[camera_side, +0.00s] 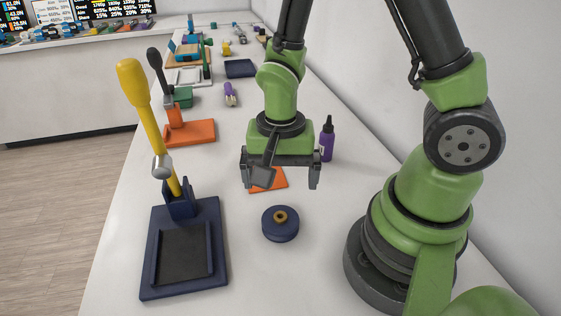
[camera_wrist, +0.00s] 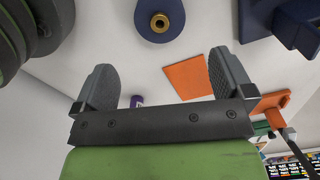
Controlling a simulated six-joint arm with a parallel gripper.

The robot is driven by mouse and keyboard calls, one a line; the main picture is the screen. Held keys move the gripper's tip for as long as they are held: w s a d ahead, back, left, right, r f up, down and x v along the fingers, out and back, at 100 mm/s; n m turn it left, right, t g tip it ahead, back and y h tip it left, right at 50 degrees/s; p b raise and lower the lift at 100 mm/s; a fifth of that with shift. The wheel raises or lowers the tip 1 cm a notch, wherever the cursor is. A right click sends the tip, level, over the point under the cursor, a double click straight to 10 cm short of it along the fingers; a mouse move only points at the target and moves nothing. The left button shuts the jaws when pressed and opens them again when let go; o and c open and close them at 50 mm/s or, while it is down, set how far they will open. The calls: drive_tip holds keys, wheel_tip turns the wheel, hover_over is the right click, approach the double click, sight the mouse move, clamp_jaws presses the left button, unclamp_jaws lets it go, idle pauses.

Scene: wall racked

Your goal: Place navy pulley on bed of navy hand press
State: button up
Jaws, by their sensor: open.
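The navy pulley (camera_side: 280,224) is a round disc with a brass hub, lying flat on the white table to the right of the press. It also shows at the top of the wrist view (camera_wrist: 160,18). The navy hand press (camera_side: 184,255) has a dark flat bed (camera_side: 184,254) that is bare, and a long yellow lever (camera_side: 147,115) standing up at its back. A corner of the press shows at the top right of the wrist view (camera_wrist: 280,22). My gripper (camera_side: 283,184) is open and empty, above the table and farther back than the pulley. Its two fingers (camera_wrist: 163,80) stand wide apart.
An orange square (camera_side: 268,178) lies on the table under my gripper. A purple bottle (camera_side: 327,139) stands behind it to the right. An orange press (camera_side: 188,130) with a dark lever stands behind the navy press. The table around the pulley is clear.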

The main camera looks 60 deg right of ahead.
drive_tip(key=s+r+n+t+y, duration=0.1)
drive_tip(key=s+r+n+t, duration=0.2)
drive_tip(key=r, duration=0.7)
drive_tip(key=s+r+n+t+y, duration=0.1)
drive_tip(key=s+r+n+t, duration=0.2)
drive_tip(key=r, duration=0.7)
drive_tip(key=shift+s+n+t, duration=0.3)
drive_tip(key=shift+n+t, duration=0.2)
drive_tip(key=shift+n, duration=0.3)
drive_tip(key=shift+s+a+r, duration=0.1)
drive_tip(key=shift+s+r, duration=0.15)
